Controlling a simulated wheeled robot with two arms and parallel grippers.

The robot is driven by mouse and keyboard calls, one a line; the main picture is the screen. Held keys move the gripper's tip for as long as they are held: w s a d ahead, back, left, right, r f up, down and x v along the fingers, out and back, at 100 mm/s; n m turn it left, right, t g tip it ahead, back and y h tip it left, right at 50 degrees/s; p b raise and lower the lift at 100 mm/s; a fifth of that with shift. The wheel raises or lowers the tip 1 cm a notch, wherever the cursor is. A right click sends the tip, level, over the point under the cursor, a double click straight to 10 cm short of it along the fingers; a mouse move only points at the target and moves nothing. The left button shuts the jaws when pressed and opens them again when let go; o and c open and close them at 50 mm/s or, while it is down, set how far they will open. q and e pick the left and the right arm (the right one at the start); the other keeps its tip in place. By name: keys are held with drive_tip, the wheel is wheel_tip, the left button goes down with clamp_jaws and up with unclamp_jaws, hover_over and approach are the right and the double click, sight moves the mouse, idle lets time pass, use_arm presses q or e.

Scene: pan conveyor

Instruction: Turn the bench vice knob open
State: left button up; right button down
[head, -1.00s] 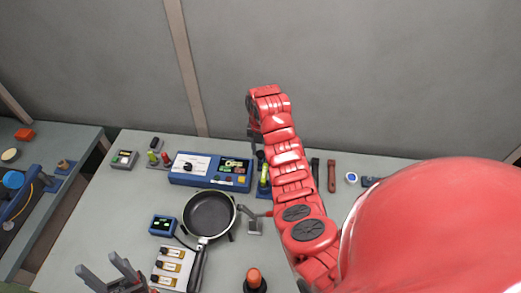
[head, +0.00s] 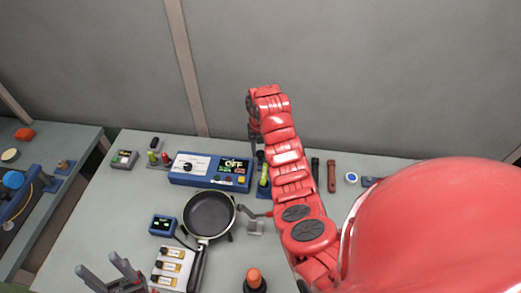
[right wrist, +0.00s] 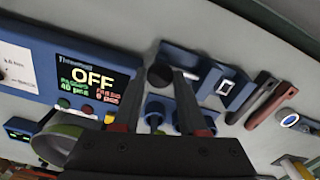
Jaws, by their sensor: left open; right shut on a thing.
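A blue fixture that I take for the bench vice (head: 263,191) stands just right of the blue control box, partly hidden by my right arm. In the right wrist view its blue parts (right wrist: 155,108) show between and behind the fingers. My left gripper (head: 103,266) is open and empty at the lower left, above the table's front part.
The blue control box (head: 190,178) has a screen reading OFF. A black pan (head: 209,213), a small blue display (head: 162,225), a vial tray (head: 160,281) and an orange-topped knob (head: 254,275) stand in front. A red-brown bar (head: 331,176) lies to the right.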

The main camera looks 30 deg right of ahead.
drive_tip(key=shift+c, duration=2.2)
unclamp_jaws()
drive_tip(key=shift+r, duration=0.1)
wheel_tip(320, 180, up, 11)
drive_tip(key=p, duration=0.6)
wheel_tip(320, 180, up, 6)
drive_tip(key=p, duration=0.6)
hover_over(260, 153)
drive_tip(key=shift+r, duration=0.1)
